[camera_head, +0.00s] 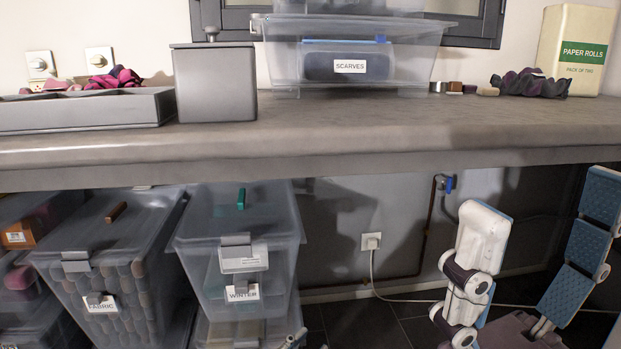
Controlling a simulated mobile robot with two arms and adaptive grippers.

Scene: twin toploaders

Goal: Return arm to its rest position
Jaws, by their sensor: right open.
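My right gripper (545,203) is at the lower right, in front of the space under the counter. Its two fingers point upward and are spread wide, with nothing between them. The left finger shows its white back, and the right finger shows its blue pads. The palm is partly cut off by the bottom edge.
Above is a long grey counter (370,130) with a clear SCARVES bin (425,50), a grey box (215,88), a tray (80,112) and a PAPER ROLLS pack (577,45). Below stand FABRIC (140,235) and WINTER (205,230) bins. A socket and cable (371,242) are behind.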

